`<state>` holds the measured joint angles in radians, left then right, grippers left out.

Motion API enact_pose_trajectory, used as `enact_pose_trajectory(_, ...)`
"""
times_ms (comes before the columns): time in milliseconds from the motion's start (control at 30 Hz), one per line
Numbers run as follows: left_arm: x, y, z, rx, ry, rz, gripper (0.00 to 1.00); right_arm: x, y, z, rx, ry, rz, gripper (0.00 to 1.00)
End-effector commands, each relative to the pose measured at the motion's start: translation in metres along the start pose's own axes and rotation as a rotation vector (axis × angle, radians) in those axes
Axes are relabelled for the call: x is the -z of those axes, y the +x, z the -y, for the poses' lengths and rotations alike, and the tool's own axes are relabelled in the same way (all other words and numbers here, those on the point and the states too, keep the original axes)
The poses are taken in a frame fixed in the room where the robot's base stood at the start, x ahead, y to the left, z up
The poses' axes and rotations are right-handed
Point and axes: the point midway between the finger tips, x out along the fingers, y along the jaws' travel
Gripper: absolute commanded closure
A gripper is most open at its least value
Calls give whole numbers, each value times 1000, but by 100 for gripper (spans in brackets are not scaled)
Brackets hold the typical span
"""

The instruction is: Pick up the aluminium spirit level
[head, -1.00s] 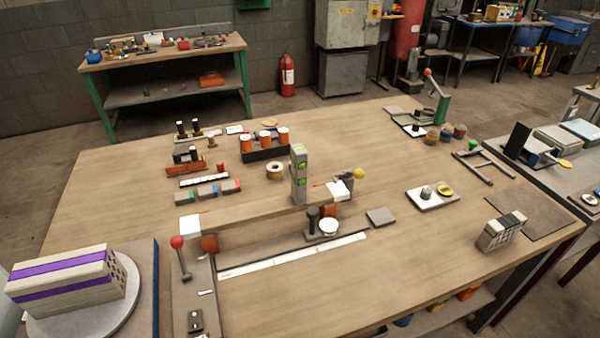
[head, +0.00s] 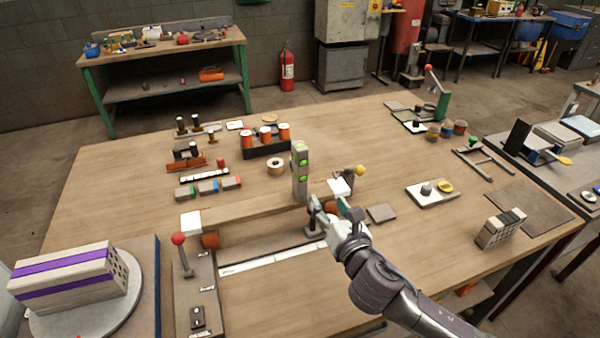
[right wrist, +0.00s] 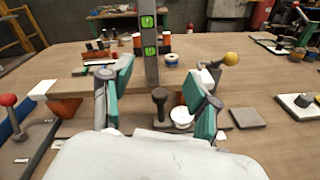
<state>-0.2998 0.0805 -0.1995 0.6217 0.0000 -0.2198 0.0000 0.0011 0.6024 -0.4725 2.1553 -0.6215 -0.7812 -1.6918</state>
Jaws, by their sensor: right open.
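The aluminium spirit level (head: 299,172) stands upright on the wooden workbench, a grey bar with green vials on its face. It also shows in the right wrist view (right wrist: 151,45), upright between and beyond my fingers. My right gripper (head: 327,207) is just in front of the level and to its lower right in the head view. In the right wrist view my right gripper (right wrist: 158,90) has its two teal-padded fingers spread wide, with nothing held. The level's lower end is partly hidden in the head view. My left gripper is not in view.
A dark-handled tool (right wrist: 160,103) and a white round piece (right wrist: 182,116) stand close to my right fingers. A yellow-knobbed fixture (head: 346,182) is right of the level. A red-knobbed lever (head: 181,250) is front left.

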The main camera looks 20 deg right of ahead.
Motion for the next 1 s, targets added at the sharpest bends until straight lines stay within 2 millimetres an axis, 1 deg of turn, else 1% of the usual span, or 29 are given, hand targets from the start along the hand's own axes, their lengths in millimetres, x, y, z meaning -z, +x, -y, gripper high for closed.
enact_pose_trajectory(33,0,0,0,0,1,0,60,-8,6,-5,-34,-116,29,40)
enact_pose_trajectory(100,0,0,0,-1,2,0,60,-15,10,-11,-67,-239,59,40)
enact_pose_trajectory(200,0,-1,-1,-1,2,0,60,-20,17,-15,-89,-329,83,40)
enact_pose_trajectory(267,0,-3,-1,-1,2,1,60,-22,24,-17,-93,-345,88,40)
enact_pose_trajectory(500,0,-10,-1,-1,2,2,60,-26,71,-23,-92,-341,87,40)
enact_pose_trajectory(600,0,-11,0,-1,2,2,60,-26,86,-24,-92,-340,85,40)
enact_pose_trajectory(867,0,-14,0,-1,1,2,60,-26,106,-26,-91,-339,84,40)
enact_pose_trajectory(1000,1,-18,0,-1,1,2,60,-26,126,-28,-90,-336,83,40)
